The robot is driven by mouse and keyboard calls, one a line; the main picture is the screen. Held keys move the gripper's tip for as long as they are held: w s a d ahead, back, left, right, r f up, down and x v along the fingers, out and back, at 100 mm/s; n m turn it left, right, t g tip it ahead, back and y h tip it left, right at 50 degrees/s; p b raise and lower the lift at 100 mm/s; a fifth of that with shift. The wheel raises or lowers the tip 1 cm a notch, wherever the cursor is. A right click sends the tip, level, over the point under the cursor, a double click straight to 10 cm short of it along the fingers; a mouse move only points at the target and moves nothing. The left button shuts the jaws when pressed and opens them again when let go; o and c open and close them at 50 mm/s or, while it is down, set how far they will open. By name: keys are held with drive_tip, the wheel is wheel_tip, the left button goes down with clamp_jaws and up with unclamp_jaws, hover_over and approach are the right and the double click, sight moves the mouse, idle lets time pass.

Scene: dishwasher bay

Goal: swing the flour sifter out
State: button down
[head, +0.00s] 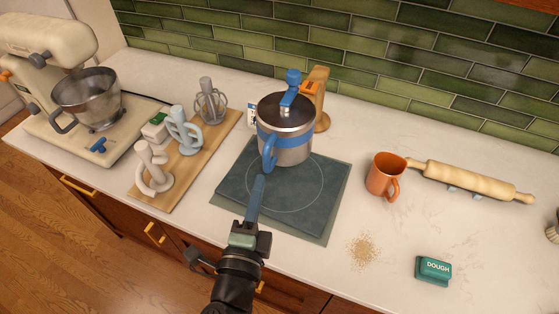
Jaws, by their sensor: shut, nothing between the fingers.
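The flour sifter (287,148) is a metal cup with a blue band, a dark inside and a blue side handle (269,153) that faces me. A blue knob and arm (291,89) reach over its rim beside an upright wooden stand (321,98). The sifter is over the back of a dark square mat (237,192) marked with a circle. I cannot tell whether it rests on the mat or hangs just above it. My gripper (259,180) is shut and empty, its tip just below the handle. I cannot tell whether they touch.
A crumb pile (363,251) and a green dough block (433,270) lie in front. Mixer attachments stand on a board (166,197) at left, beside a stand mixer (58,60).

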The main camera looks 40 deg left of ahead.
drive_tip(key=s+a, duration=0.2)
drive_tip(key=s, duration=0.1)
drive_tip(key=shift+a, duration=0.25)
idle(0.4)
